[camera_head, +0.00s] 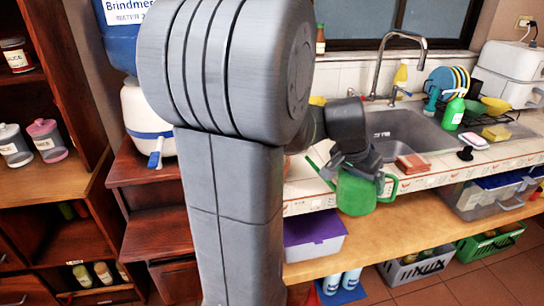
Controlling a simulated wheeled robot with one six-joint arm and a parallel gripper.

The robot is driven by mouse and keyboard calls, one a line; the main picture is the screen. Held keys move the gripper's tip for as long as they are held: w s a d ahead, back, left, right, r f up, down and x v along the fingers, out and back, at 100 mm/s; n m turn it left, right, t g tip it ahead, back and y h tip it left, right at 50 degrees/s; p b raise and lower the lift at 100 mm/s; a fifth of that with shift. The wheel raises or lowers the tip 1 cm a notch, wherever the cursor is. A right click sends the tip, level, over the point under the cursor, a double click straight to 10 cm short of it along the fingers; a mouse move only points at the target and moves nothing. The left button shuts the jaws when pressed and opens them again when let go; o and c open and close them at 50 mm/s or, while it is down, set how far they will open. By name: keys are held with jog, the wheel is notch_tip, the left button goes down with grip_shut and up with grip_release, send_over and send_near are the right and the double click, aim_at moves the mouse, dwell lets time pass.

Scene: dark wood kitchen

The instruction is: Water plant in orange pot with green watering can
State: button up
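The green watering can (356,194) is in the middle right of the head view, in front of the counter's front edge. Its spout points up to the left and its handle is on the right. My gripper (378,180) is at the top and handle side of the can, shut on it, and the can hangs clear of the counter. My arm hides part of the can's top, and the exact finger contact is small in view. No plant or orange pot shows in this view.
Below, a wooden shelf (420,222) holds a purple-lidded box (314,234). Wooden shelves (45,180) stand at the left. My arm blocks the centre.

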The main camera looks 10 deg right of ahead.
jog(key=shift+s+d+f+y+p, duration=0.1)
jog(key=shift+s+d+y+p, duration=0.05)
jog(key=shift+d+y+p, duration=0.15)
jog(key=shift+f, duration=0.1)
jog(key=shift+r+p, duration=1.6)
jog(key=shift+r, duration=0.4)
jog(key=shift+r, duration=0.1)
